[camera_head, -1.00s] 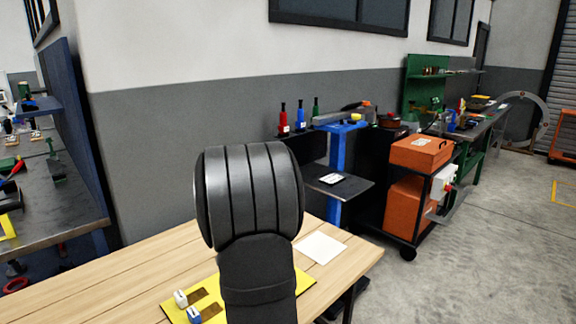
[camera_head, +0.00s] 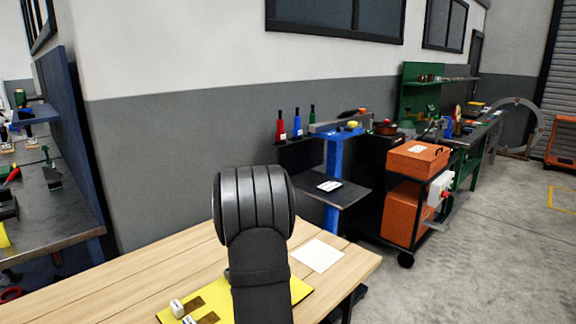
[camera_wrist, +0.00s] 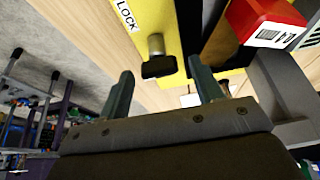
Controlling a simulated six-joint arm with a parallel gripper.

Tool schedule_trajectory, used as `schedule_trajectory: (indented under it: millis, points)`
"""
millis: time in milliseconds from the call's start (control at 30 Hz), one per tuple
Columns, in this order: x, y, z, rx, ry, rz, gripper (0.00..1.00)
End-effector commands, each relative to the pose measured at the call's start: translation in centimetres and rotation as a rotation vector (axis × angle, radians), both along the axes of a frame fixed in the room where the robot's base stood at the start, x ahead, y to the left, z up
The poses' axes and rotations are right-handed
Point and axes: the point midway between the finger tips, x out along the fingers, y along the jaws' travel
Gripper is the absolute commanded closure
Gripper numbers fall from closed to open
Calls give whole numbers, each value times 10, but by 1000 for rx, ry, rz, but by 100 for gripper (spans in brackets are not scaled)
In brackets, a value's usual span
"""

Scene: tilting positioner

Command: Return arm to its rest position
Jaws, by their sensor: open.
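My gripper (camera_wrist: 160,90) shows in the wrist view with its two fingers spread apart and nothing between them. Beyond the fingertips is a yellow plate (camera_wrist: 168,20) on the wooden table. It bears a "LOCK" label (camera_wrist: 127,14), a metal post with a black end (camera_wrist: 157,58) and a red block with a barcode label (camera_wrist: 262,20). In the head view my dark arm stands over the table and hides part of the yellow plate (camera_head: 215,294). The gripper itself is hidden there.
The wooden table (camera_head: 130,278) carries a white sheet (camera_head: 318,255) right of my arm. A blue stand with a dark shelf (camera_head: 345,190) and an orange-boxed cart (camera_head: 412,200) stand behind, to the right. The table's left part is clear.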

Motion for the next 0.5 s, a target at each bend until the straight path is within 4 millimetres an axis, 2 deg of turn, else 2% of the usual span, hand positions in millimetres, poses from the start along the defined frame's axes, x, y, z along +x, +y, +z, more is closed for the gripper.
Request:
schedule_trajectory:
  millis: [267,500]
  points:
    - [-2,3,9,0,-1,-2,40]
    - [-13,14,47,1,-4,-2,40]
